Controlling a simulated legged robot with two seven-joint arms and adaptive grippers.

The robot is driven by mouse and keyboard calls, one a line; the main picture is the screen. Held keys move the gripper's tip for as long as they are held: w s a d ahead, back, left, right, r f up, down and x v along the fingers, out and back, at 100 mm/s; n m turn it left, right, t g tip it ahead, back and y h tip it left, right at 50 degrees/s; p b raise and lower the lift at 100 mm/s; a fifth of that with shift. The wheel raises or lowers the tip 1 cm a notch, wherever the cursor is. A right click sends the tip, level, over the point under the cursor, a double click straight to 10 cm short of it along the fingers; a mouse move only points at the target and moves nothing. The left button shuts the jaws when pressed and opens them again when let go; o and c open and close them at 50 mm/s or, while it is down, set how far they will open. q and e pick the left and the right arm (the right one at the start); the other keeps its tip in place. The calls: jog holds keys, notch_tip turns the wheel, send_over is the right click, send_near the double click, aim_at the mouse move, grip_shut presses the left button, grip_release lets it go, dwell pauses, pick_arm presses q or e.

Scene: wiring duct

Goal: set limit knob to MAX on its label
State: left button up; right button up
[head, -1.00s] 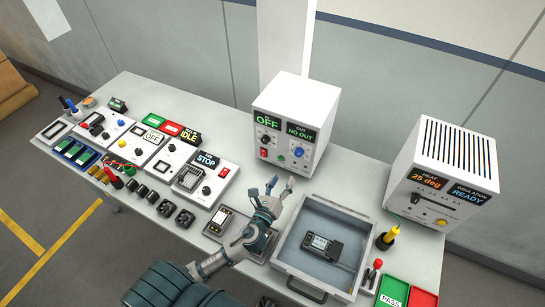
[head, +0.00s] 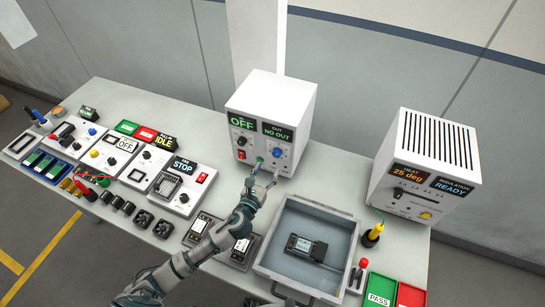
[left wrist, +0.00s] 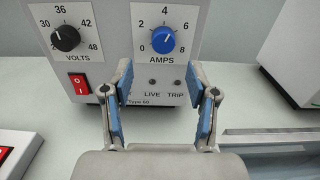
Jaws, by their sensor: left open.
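The white power supply box (head: 270,100) shows "OFF" and "NO OUT" on its displays. Its blue knob (left wrist: 163,40) is labelled AMPS, with a scale from 0 to 8; I see no word MAX there. The blue knob also shows in the head view (head: 277,152). The black VOLTS knob (left wrist: 65,38) is to its left. My left gripper (left wrist: 159,76) is open and empty. Its fingers point at the front panel, just below the blue knob, one on each side. In the head view the gripper (head: 263,179) is low before the box. My right gripper is not in view.
A red rocker switch (left wrist: 79,84) sits under the VOLTS knob. A grey tray (head: 335,215) holding a black device is right of my arm. A heater box (head: 425,165) stands further right. Several instrument panels and small parts cover the left of the table.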

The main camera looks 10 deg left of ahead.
aim_at(276, 156)
pick_arm(q)
jog(key=w, duration=0.2)
jog(key=w+d, duration=0.2)
jog(key=w, duration=0.1)
jog(key=shift+w, duration=0.65)
jog(key=shift+a, duration=0.3)
jog(key=shift+a, duration=0.1)
jog(key=c, duration=0.9)
jog(key=shift+d+r, duration=0.1)
jog(key=shift+d, duration=0.15)
grip_shut()
